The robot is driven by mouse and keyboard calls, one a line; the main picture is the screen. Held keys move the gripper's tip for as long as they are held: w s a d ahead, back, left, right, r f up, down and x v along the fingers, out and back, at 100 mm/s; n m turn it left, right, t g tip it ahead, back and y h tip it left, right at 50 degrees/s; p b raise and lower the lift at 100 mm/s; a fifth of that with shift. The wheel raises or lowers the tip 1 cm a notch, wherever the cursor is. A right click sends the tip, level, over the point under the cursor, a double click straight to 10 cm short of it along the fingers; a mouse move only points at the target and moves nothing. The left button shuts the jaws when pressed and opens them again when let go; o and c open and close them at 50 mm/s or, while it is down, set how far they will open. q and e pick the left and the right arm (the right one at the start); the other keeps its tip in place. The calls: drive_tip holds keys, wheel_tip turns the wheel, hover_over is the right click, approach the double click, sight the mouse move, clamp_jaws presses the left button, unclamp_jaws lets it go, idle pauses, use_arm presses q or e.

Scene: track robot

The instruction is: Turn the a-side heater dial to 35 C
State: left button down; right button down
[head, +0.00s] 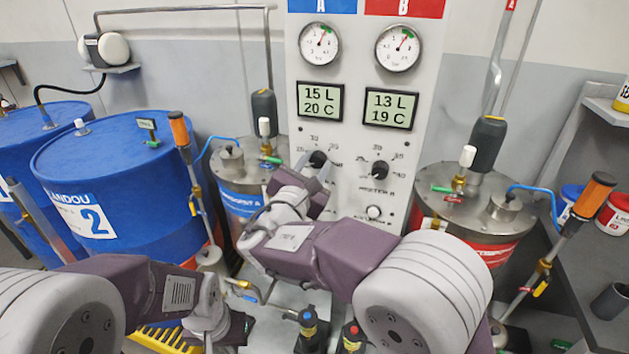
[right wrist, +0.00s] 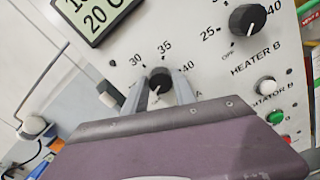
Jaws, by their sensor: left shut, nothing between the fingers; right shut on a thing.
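The A-side heater dial (head: 317,159) is a black knob on the white panel, under the display reading 15 L and 20 C. It also shows in the right wrist view (right wrist: 159,80), with 30, 35 and 40 printed around it. My right gripper (head: 318,168) is shut on this dial, one grey finger on each side. A white mark shows on the knob's lower part, but its exact reading is unclear. My left gripper (head: 232,330) is low at the left, shut and empty, away from the panel; its fingertips are hard to make out.
The heater B dial (head: 380,170) is just right of my right gripper, with a white knob (head: 374,212) below. The A display (head: 320,101) and B display (head: 390,108) sit above. A blue drum (head: 110,190) stands left; steel tanks flank the panel. Bottles stand in front.

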drive_tip(key=m+b, duration=0.4)
drive_tip(key=b, duration=0.1)
drive_tip(key=m+b, duration=0.5)
drive_tip(key=b, duration=0.1)
drive_tip(key=f+m+b, duration=0.1)
drive_tip(key=m+b, duration=0.3)
drive_tip(key=b, duration=0.2)
drive_tip(key=shift+m, duration=0.4)
drive_tip(key=shift+m+b, duration=0.5)
drive_tip(key=shift+b, duration=0.05)
drive_tip(key=m+b, duration=0.2)
drive_tip(key=m, duration=0.1)
drive_tip(key=shift+b, duration=0.3)
drive_tip(key=m+b, duration=0.2)
drive_tip(key=m, duration=0.3)
drive_tip(key=m+b, duration=0.1)
drive_tip(key=m, duration=0.2)
drive_tip(key=shift+m, duration=0.3)
drive_tip(key=shift+a+r+m+b, duration=0.15)
drive_tip(key=shift+m+b, duration=0.4)
drive_tip(key=shift+m, duration=1.65)
